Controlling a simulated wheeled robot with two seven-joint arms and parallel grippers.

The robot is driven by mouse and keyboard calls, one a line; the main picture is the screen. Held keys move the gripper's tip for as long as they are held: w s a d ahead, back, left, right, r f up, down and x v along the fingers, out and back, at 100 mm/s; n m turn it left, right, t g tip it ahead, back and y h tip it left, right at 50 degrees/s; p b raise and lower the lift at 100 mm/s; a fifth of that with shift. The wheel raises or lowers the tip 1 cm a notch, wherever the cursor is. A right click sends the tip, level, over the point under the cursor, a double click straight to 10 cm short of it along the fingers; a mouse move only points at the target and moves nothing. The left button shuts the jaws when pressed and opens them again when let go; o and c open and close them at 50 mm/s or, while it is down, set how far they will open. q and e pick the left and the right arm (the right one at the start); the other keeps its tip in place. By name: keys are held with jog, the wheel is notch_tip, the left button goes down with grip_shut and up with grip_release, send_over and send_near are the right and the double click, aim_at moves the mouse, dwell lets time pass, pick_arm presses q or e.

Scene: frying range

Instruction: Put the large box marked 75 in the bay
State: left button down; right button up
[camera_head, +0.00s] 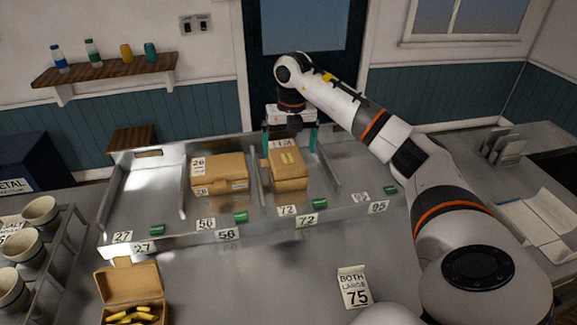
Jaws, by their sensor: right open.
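A brown cardboard box (290,178) lies in the tray bay tagged 72, with tape on its top and a white label at its far end that I cannot read for sure. My right gripper (290,145) is over the far end of this box, its teal fingers apart, one on each side; I cannot tell whether they touch it. Another closed brown box (222,175) lies in the bay tagged 56, with a label that looks like 26. A card (355,288) on the counter reads "BOTH LARGE 75". I see no box clearly marked 75. My left gripper is out of view.
The metal tray (178,246) has bays tagged 27, 56, 72 and 95; the 27 bay is empty. An open box (128,285) with yellow things stands front left, near a rack of cups (40,212). The counter between tray and card is clear.

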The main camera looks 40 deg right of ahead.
jog(key=shift+r+b, duration=0.3)
jog(key=shift+r, duration=1.7)
